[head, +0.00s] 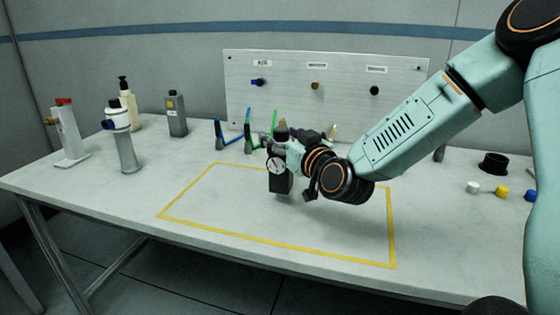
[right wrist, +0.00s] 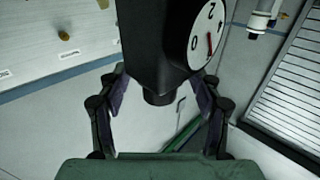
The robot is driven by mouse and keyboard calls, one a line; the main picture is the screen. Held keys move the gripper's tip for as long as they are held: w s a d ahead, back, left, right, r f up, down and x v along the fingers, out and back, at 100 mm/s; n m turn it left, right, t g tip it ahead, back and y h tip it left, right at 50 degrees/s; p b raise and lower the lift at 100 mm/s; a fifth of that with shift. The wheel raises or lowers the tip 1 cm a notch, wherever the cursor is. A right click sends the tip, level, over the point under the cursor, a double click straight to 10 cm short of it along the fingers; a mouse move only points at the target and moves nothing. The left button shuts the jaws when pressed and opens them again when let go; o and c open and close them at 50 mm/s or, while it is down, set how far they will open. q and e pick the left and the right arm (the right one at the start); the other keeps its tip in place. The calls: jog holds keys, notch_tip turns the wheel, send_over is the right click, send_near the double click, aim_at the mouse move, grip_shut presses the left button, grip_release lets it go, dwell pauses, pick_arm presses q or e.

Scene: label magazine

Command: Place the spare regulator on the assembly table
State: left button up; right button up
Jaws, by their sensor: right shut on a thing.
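The regulator (head: 281,185) is a black block with a round white gauge, in the head view over the back part of the yellow-outlined area of the assembly table (head: 300,232). My right gripper (head: 283,158) is shut on it. I cannot tell whether its lower end touches the table. In the right wrist view the regulator (right wrist: 155,50) fills the top middle, its dial facing right, between the fingers of the right gripper (right wrist: 160,92). My left gripper is not in view.
A red-topped device (head: 70,135), a blue-knobbed cylinder (head: 126,150), a pump bottle (head: 130,108) and a grey bottle (head: 177,115) stand at left. A labelled panel (head: 300,75) stands behind. A black ring (head: 494,163) and small caps lie right. The outlined area's front is clear.

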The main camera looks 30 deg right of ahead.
aim_at(280, 167)
jog(key=f+b, duration=0.1)
jog(key=f, duration=0.2)
jog(key=shift+s+f+b, duration=0.2)
jog(key=shift+f+b, duration=0.15)
jog(key=shift+b, duration=0.05)
jog(key=o, duration=1.8)
jog(key=shift+w+f, duration=0.1)
